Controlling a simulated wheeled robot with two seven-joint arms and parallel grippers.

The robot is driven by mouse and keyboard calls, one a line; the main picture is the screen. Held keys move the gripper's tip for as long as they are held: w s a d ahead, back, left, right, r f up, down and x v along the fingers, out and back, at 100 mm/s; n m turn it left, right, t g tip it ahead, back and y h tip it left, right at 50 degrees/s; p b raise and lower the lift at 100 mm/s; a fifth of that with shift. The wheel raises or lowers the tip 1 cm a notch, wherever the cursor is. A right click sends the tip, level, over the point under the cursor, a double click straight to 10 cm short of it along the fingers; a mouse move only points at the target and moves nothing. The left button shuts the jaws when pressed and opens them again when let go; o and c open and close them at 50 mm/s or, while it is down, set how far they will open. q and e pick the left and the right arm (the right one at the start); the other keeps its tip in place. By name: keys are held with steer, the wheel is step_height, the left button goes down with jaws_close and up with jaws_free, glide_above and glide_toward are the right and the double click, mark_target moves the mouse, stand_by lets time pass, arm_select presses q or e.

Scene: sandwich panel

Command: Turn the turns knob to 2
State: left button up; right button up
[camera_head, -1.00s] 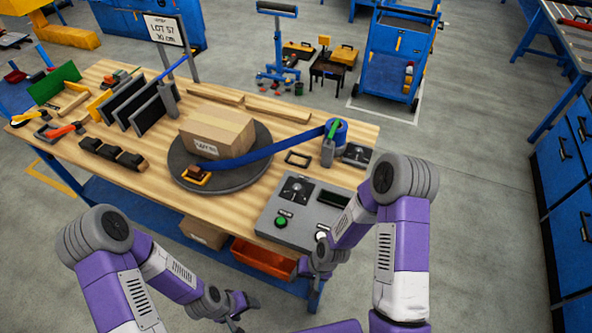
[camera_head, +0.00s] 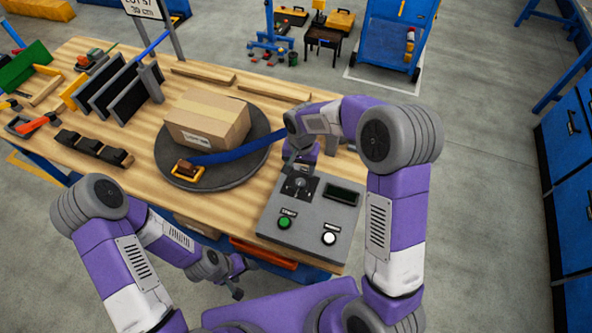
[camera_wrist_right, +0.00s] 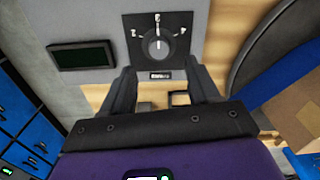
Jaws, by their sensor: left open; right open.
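The knob (camera_head: 299,187) sits on a dark square plate on the grey control panel (camera_head: 304,236). In the right wrist view the round grey knob (camera_wrist_right: 157,45) has a pale pointer line toward the top of the picture, where a mark stands; other marks lie left and right, too small to read surely. My right gripper (camera_head: 296,163) is above the panel by the knob. In its wrist view the open fingers (camera_wrist_right: 161,88) point toward the knob, apart from it, with nothing between them. My left gripper (camera_head: 238,283) is open and empty before the table's front edge.
The panel also carries a dark display (camera_head: 342,195), a green button (camera_head: 285,222) and a white button (camera_head: 329,238). A round turntable (camera_head: 174,165) with a cardboard box (camera_head: 209,119) and blue strap lies left of it. My right arm hides the table's back right corner.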

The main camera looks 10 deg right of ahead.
mark_target(300, 182)
steer(key=shift+w+d+f, duration=0.1)
steer(key=shift+w+f, duration=0.1)
steer(key=shift+w, duration=0.05)
steer(key=f, duration=0.6)
steer(key=shift+s+f, duration=0.3)
steer(key=c, duration=1)
steer(key=shift+c, duration=0.2)
